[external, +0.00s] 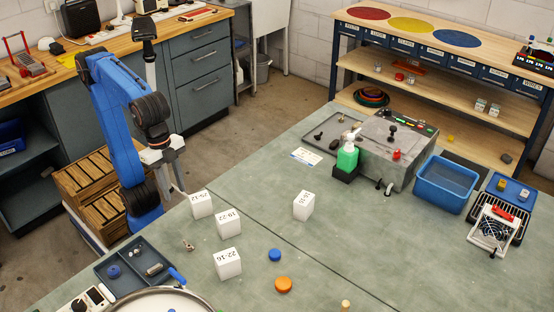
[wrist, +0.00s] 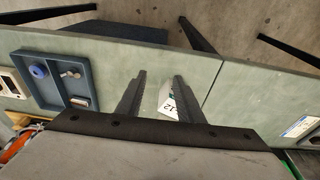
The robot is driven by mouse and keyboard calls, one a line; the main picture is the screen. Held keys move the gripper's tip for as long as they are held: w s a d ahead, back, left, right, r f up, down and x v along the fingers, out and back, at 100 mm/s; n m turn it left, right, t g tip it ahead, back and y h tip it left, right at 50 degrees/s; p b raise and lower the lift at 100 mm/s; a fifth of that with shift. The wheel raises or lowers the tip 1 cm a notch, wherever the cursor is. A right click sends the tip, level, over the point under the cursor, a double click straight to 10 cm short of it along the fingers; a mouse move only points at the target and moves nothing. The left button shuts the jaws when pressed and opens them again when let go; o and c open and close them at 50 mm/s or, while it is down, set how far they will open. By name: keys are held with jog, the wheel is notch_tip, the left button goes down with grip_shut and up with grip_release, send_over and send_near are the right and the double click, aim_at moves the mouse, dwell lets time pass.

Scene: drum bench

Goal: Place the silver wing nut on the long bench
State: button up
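A small wing-shaped piece (external: 188,245) lies on the green-topped table (external: 250,200), left of the white numbered blocks; it may be the silver wing nut, but its metal is hard to tell. A blue-grey tray (external: 125,282) nearby holds small silvery pieces (external: 137,252), too small to identify surely. The tray also shows in the wrist view (wrist: 45,62).
White blocks (external: 228,263) stand near the arm. A soap bottle (external: 347,157), grey machine (external: 385,150) and blue bin (external: 445,185) stand further right. A long wooden bench (external: 120,42) with tools is at back left; a wooden shelf unit (external: 480,55) is back right.

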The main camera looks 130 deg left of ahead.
jog(key=s+a+f+t, duration=0.1)
jog(key=s+a+f, duration=0.1)
jog(key=s+f, duration=0.6)
jog(key=s+a+f+t, duration=0.1)
jog(key=s+a+f, duration=0.2)
jog(key=s+f, duration=0.6)
jog(key=shift+s+a+f+t, duration=0.3)
jog(key=shift+s+t, duration=0.1)
jog(key=shift+s, duration=0.1)
